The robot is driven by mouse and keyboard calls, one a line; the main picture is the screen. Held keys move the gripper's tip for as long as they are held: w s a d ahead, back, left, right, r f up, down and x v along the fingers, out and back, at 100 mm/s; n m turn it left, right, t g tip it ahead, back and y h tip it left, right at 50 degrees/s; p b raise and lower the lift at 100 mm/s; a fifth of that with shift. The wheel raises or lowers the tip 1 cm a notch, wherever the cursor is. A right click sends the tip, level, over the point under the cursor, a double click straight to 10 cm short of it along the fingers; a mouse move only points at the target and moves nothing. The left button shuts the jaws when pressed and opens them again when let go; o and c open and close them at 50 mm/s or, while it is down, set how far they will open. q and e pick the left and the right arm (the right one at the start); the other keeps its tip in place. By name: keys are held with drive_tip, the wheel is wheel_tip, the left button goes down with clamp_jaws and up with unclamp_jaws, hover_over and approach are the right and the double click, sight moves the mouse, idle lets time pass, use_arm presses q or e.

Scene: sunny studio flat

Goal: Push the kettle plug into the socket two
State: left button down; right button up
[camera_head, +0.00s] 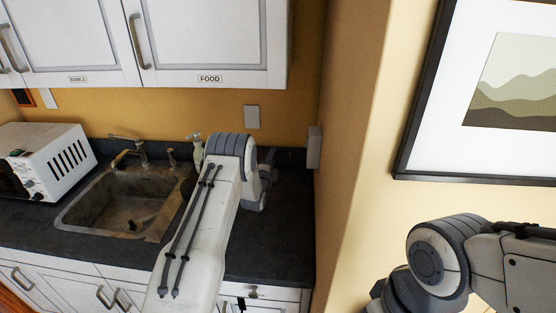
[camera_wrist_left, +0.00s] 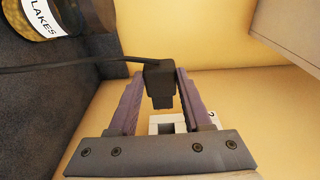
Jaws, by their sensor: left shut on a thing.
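My left gripper (camera_wrist_left: 158,95) is shut on the black kettle plug (camera_wrist_left: 160,82), which sits between its two purple-grey fingers. A black cord runs from the plug to the left in the left wrist view. A white socket (camera_wrist_left: 167,121) on the yellow wall shows just beyond the plug, partly hidden by the gripper, with a small label that looks like a 2 beside it. I cannot tell whether plug and socket touch. In the head view my left gripper (camera_head: 268,165) is at the counter's back right corner, mostly behind my arm. My right gripper is out of view.
A jar labelled FLAKES (camera_wrist_left: 48,15) stands on the dark counter (camera_head: 275,245). A pale box (camera_head: 314,147) is on the right wall and a white plate (camera_head: 251,116) on the back wall. A sink (camera_head: 75,215) and white microwave (camera_head: 65,150) are left; cabinets (camera_head: 210,35) hang above.

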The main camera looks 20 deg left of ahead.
sight(288, 156)
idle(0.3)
use_arm(q)
drive_tip(key=shift+w+d+b, duration=0.25)
drive_tip(key=shift+d+b, duration=0.2)
drive_tip(key=shift+d, duration=0.45)
drive_tip(key=shift+w+d+b, duration=0.2)
drive_tip(key=shift+d+b, duration=0.25)
drive_tip(key=shift+d, duration=0.45)
drive_tip(key=shift+w+d+b, duration=0.25)
drive_tip(key=shift+d+b, duration=0.2)
drive_tip(key=shift+d, duration=0.45)
drive_tip(key=shift+b, duration=0.65)
drive_tip(key=shift+b, duration=0.6)
drive_tip(key=shift+w+d+b, duration=0.3)
drive_tip(key=shift+d+b, duration=0.15)
drive_tip(key=shift+d, duration=0.5)
drive_tip(key=shift+w+d+b, duration=0.25)
drive_tip(key=shift+d+b, duration=0.2)
drive_tip(key=shift+d, duration=0.45)
